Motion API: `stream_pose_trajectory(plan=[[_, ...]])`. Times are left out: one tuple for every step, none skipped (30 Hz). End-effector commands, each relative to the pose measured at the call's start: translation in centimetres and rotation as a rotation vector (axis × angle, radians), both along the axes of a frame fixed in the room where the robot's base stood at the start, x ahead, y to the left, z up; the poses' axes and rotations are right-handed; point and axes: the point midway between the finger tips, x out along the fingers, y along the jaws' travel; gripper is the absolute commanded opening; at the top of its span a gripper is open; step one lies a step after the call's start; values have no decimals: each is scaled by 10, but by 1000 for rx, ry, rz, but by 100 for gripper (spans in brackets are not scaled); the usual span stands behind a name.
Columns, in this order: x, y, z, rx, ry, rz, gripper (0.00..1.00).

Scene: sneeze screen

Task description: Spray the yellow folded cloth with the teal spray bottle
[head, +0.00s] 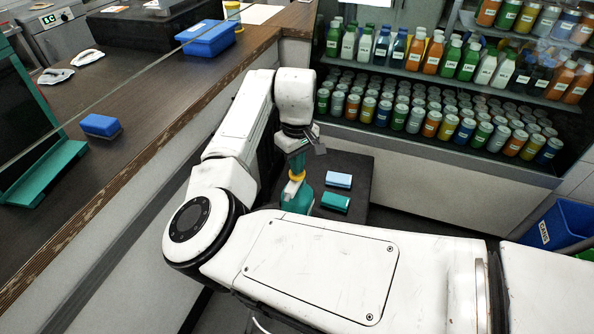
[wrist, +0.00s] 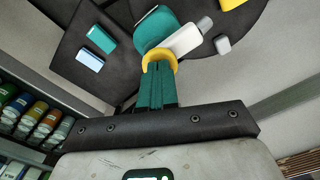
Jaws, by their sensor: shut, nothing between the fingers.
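The teal spray bottle (head: 297,197) stands on a dark low stand, with a yellow part (head: 297,175) at its top. My gripper (head: 297,165) points down right above it, its teal fingers closed together. In the wrist view the fingertips (wrist: 158,68) overlap the yellow part (wrist: 158,53), and the teal body (wrist: 154,28) lies beyond; I cannot tell whether they touch. A yellow flat thing (wrist: 232,4), perhaps the folded cloth, is cut off at the top edge of the wrist view. My arm hides part of the stand in the head view.
A light blue folded item (head: 338,180) and a teal one (head: 335,202) lie right of the bottle. The counter (head: 150,110) is left; the drinks shelf (head: 430,130) is behind.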

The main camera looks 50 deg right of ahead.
Motion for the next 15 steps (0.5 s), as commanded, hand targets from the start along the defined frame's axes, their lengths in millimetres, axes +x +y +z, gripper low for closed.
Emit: stream_pose_trajectory(plan=[[0, 0, -1, 1, 0, 0, 0], [0, 0, -1, 1, 0, 0, 0], [0, 0, 0, 1, 0, 0, 0], [0, 0, 1, 1, 0, 0, 0], [0, 0, 2, 1, 0, 0, 0], [0, 0, 4, 1, 0, 0, 0], [0, 0, 5, 1, 0, 0, 0], [0, 0, 7, 0, 1, 0, 0], [0, 0, 10, 0, 1, 0, 0], [-1, 0, 12, 0, 1, 0, 0], [-1, 0, 14, 0, 1, 0, 0], [-1, 0, 16, 0, 1, 0, 0], [-1, 0, 18, 0, 1, -1, 0], [-1, 0, 20, 0, 1, 0, 0], [0, 0, 23, 1, 1, 0, 0]])
